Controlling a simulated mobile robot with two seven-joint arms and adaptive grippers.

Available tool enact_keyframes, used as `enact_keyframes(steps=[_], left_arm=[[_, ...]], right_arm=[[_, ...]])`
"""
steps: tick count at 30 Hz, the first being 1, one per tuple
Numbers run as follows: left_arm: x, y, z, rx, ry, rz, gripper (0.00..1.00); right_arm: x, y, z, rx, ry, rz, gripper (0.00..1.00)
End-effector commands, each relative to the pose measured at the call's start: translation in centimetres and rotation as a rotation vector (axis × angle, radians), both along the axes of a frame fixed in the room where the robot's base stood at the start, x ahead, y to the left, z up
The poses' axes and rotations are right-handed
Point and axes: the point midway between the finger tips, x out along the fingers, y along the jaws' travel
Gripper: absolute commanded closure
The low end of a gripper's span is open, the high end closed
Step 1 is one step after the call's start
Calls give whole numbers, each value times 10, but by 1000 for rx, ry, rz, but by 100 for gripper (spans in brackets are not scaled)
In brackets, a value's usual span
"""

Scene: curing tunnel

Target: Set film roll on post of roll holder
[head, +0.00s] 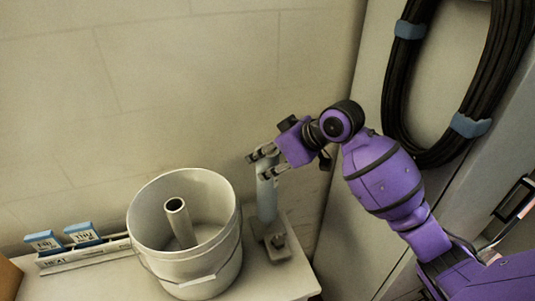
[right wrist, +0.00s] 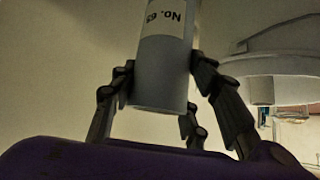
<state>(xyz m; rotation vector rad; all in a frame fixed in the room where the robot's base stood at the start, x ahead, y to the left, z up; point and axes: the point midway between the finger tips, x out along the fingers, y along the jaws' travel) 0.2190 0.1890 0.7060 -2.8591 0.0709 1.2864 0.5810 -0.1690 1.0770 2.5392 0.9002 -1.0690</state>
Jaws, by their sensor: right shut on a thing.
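The film roll (head: 267,196) is a slim grey-blue cylinder held upright at the right of the white table. In the right wrist view it (right wrist: 163,75) has a white label printed "No. 65" or similar, seen upside down. My right gripper (head: 259,165) is shut on its upper end. The roll holder (head: 278,243) appears to be the grey block with a small knob below the roll. No post shows; the roll may hide it. I cannot tell whether the roll's lower end touches the block. My left gripper is not in view.
A white bucket (head: 145,235) with a hollow upright tube (head: 180,222) inside stands just left of the roll. A rack (head: 85,257) with two blue-topped cards sits farther left. Black coiled cable (head: 395,90) hangs at the right. The wall is close behind.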

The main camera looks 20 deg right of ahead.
Motion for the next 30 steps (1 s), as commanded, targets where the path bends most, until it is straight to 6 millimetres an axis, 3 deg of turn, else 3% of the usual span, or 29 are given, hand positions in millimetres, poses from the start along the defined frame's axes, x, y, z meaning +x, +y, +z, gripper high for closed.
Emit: enact_keyframes(steps=[18, 30], left_arm=[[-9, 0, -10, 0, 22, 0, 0], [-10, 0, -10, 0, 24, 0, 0]], right_arm=[[0, 0, -30, 0, -1, -1, 94], [0, 0, -32, 0, -4, -1, 94]])
